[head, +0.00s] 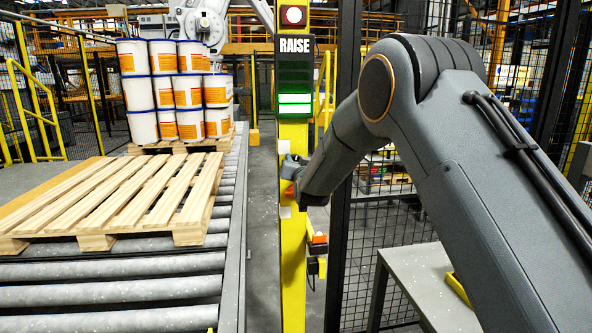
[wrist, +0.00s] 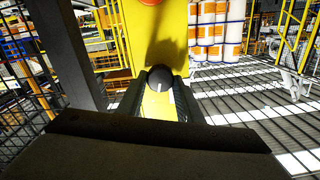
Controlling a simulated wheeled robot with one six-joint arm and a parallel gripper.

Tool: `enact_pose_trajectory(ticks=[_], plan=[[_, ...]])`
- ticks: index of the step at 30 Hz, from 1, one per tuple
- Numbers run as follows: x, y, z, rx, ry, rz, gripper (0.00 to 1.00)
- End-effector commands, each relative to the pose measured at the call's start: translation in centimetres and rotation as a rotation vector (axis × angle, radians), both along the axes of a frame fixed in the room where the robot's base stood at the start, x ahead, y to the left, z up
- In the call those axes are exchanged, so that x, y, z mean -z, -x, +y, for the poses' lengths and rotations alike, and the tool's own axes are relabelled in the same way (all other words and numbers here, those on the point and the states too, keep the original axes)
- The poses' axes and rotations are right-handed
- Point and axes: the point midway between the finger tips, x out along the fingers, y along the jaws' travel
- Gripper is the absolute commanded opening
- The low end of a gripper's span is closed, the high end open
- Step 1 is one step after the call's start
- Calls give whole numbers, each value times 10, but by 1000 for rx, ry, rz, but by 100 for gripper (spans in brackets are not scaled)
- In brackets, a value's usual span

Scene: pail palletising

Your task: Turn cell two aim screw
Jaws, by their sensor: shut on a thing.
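The aim screw (wrist: 159,76) shows in the wrist view as a dark round knob with a short pale mark on its face, in front of the yellow post (wrist: 158,108). My gripper (wrist: 160,82) has one finger on each side of the knob and is shut on it. In the head view my gripper (head: 291,170) reaches the yellow post (head: 293,262) from the right, below the panel. The knob cannot be made out there. The RAISE sign (head: 294,45) is on the post, above a brightly lit green bar (head: 294,104).
An empty wooden pallet (head: 120,195) lies on the roller conveyor (head: 110,292) at left. Stacked white and orange pails (head: 180,90) stand behind it. Mesh fencing (head: 385,215) and a grey table (head: 425,285) are right of the post. An orange device (head: 319,239) sits lower on the post.

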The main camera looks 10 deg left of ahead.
Motion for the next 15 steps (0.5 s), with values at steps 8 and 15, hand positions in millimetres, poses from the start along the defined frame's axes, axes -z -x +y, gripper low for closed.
enact_pose_trajectory(ticks=[8,15], plan=[[3,-1,0,-1,-178,69,10],[3,-1,-1,0,-277,111,10]])
